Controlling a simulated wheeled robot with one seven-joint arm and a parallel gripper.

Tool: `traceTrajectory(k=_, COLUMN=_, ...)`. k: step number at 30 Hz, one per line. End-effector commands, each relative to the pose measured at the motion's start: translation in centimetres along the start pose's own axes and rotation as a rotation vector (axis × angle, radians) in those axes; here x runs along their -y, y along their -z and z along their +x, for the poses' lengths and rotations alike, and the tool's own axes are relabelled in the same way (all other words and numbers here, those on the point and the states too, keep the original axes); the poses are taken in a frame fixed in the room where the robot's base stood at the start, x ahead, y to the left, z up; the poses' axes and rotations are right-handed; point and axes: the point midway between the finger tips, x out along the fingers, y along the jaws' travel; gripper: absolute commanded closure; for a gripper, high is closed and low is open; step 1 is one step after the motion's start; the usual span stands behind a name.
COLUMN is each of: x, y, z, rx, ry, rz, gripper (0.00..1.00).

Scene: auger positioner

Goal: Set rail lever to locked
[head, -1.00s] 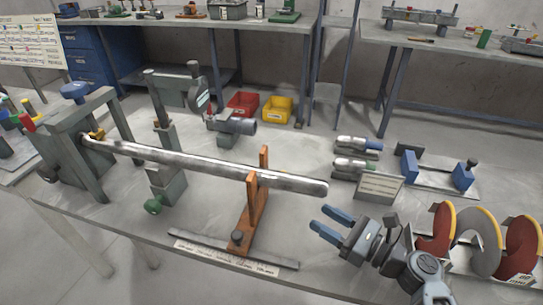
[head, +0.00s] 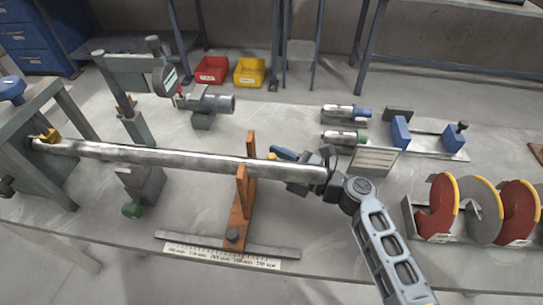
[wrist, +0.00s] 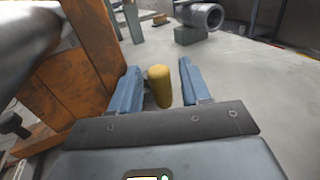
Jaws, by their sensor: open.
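A yellow round-ended lever grip (wrist: 160,88) stands between my gripper's two blue fingers in the wrist view. My gripper (wrist: 160,66) is open, with a gap visible on the right of the grip; contact on the left is unclear. In the head view a small bit of the yellow grip (head: 271,156) shows beside the orange support (head: 241,205), behind the long metal tube (head: 190,158). My gripper (head: 283,153) is there too, partly hidden by the tube's right end. The lever's base and its lock marking are not visible.
The orange support stands close to my left finger. A ruler strip (head: 225,250) lies in front. Red and grey discs (head: 478,208) stand in a rack at the right. A cylindrical grey device (head: 210,103) stands behind the tube.

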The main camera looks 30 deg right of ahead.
Motion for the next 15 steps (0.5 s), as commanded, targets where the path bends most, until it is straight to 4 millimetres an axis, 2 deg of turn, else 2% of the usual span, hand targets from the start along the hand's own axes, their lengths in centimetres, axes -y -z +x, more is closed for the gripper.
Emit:
traceTrajectory(k=3, x=-0.02, y=0.04, z=0.72, rx=-0.001, ry=0.0, rz=0.001, gripper=0.53)
traceTrajectory(k=11, x=-0.01, y=0.05, z=0.9, rx=-0.001, ry=0.001, rz=0.0, gripper=0.53)
traceTrajectory(k=15, x=-0.01, y=0.05, z=0.89, rx=-0.001, ry=0.001, rz=0.0, gripper=0.64)
